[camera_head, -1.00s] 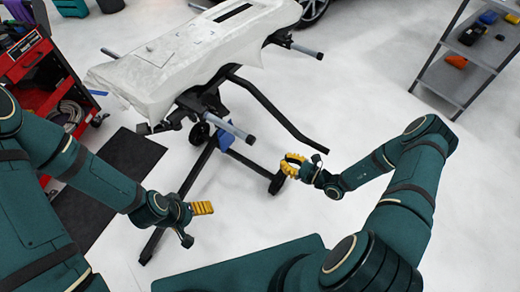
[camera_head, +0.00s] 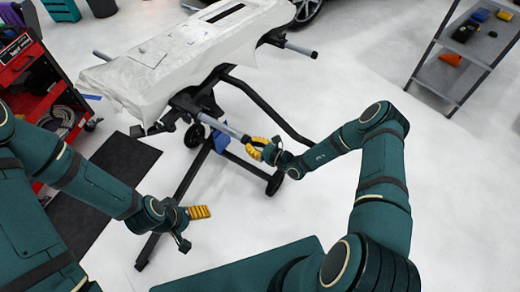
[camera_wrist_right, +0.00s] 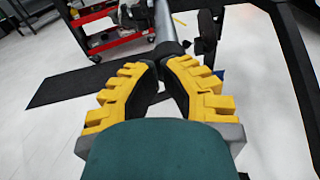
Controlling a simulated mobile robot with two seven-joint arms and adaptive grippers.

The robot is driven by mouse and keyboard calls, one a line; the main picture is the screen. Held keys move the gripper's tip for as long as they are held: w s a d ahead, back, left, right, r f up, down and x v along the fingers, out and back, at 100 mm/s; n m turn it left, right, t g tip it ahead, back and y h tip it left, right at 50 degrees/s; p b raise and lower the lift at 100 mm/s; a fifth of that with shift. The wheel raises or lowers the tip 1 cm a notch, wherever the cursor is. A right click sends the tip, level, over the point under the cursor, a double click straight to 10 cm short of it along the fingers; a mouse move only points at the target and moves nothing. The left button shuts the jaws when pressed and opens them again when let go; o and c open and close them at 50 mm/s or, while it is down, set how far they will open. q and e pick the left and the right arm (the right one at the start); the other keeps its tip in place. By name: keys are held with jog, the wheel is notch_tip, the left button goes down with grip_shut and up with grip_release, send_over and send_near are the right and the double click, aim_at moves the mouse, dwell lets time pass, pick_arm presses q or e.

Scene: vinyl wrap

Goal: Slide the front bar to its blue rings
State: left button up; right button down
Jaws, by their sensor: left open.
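The front bar (camera_head: 222,127) is a grey tube sticking out from the near side of the covered stand, towards the lower right. My right gripper (camera_head: 257,146) is at its outer end. In the right wrist view the bar (camera_wrist_right: 165,20) runs down to the yellow fingertips of the right gripper (camera_wrist_right: 163,68); whether they grip it is not clear. My left gripper (camera_head: 199,212), with yellow fingers, is open and empty, low and left of the bar. A blue part (camera_head: 221,142) shows just under the bar; I make out no blue rings on it.
The stand carries a long piece under white covering (camera_head: 170,70). A red tool cart (camera_head: 20,70) stands left, a grey shelf (camera_head: 450,80) right.

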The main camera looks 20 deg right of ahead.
jog(key=shift+w+a, duration=0.15)
jog(key=shift+w, duration=0.05)
jog(key=shift+w+a, duration=0.35)
jog(key=shift+w, duration=0.05)
jog(key=shift+d, duration=0.1)
